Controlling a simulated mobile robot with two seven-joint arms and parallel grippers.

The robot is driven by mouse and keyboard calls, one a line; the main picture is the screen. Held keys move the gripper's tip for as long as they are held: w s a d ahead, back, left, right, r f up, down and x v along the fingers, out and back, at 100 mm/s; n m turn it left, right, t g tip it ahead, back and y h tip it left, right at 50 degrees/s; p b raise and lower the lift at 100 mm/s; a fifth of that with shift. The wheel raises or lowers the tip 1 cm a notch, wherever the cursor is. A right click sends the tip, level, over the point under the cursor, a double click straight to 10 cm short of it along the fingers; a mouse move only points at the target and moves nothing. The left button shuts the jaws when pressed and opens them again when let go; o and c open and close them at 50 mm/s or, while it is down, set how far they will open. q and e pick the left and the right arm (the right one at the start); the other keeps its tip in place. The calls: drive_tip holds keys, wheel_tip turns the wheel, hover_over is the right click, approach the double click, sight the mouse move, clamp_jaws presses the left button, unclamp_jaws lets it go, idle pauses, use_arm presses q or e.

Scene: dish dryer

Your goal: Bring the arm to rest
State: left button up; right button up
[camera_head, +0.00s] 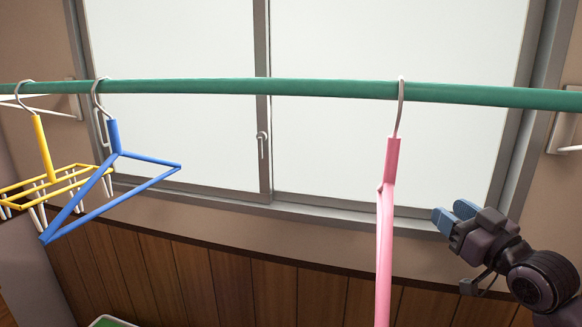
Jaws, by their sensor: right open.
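My right gripper (455,217) is at the lower right, in front of the window frame and wall. Its blue fingertips point up and to the left, and it is open with nothing held between them. It is apart from the pink hanger (386,200), which hangs to its left. My right arm comes in from the lower right corner. My left gripper is not in view.
A green pole (250,87) runs across the view. The pink hanger, a blue hanger (113,140) and a yellow hanger with white clips (42,150) hang from it. Behind are a window (330,150) and wood panelling (230,285). A green-and-white object (110,322) shows at the bottom edge.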

drive_tip(key=s+f+m+g+h, duration=0.1)
drive_tip(key=s+f+h, duration=0.25)
drive_tip(key=f, duration=0.95)
drive_tip(key=s+f+m+g+h, duration=0.15)
drive_tip(key=s+f, duration=0.25)
drive_tip(key=f, duration=0.9)
drive_tip(key=s+a+f+m+g+h, duration=0.2)
drive_tip(key=s+f+g, duration=0.2)
drive_tip(key=s+f, duration=1.2)
drive_tip(key=s, duration=0.4)
drive_tip(key=shift+f, duration=0.4)
drive_tip(key=shift+g, duration=0.25)
